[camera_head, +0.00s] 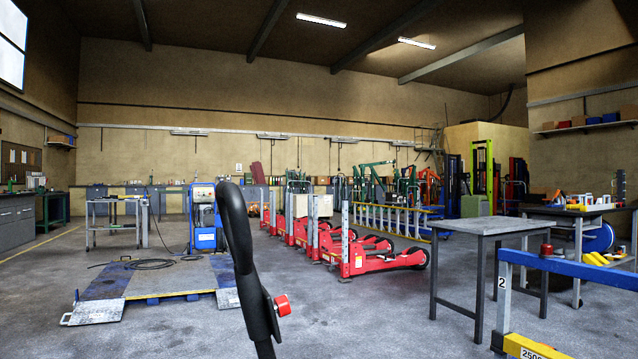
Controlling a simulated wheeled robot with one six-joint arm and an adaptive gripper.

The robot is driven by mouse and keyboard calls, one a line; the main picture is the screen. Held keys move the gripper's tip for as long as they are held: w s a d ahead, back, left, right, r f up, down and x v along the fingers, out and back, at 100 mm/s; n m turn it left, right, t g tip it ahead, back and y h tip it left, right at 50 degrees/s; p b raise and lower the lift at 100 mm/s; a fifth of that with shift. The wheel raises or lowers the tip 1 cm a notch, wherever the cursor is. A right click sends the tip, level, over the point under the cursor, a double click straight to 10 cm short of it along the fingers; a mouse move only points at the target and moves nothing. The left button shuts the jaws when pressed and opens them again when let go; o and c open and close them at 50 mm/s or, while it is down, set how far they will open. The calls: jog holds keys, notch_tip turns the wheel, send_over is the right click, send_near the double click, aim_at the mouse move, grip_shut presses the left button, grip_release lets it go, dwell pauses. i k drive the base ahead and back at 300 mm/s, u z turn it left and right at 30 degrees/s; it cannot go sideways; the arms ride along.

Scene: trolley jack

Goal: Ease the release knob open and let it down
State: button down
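A black upright handle (242,245) with a curved upper end stands close in the foreground, left of the middle. A small red knob (282,305) sticks out from its lower right side. It looks like a release knob, but I cannot tell whether it is open or closed. The handle's foot is cut off by the bottom edge, so what it belongs to and any load are hidden. My gripper is not in view.
A low platform with ramps (165,280) lies to the left. Red wheeled jacks (385,262) stand in a row behind. Floor between handle and table is clear.

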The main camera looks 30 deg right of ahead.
aim_at(282, 306)
jog(key=z, duration=0.7)
jog(key=k, duration=0.45)
jog(key=u, duration=0.55)
jog(key=i, duration=0.35)
jog(key=u, duration=2.7)
jog(key=k, duration=1.7)
jog(key=z, duration=2)
jog(key=i, duration=0.3)
jog(key=u, duration=0.15)
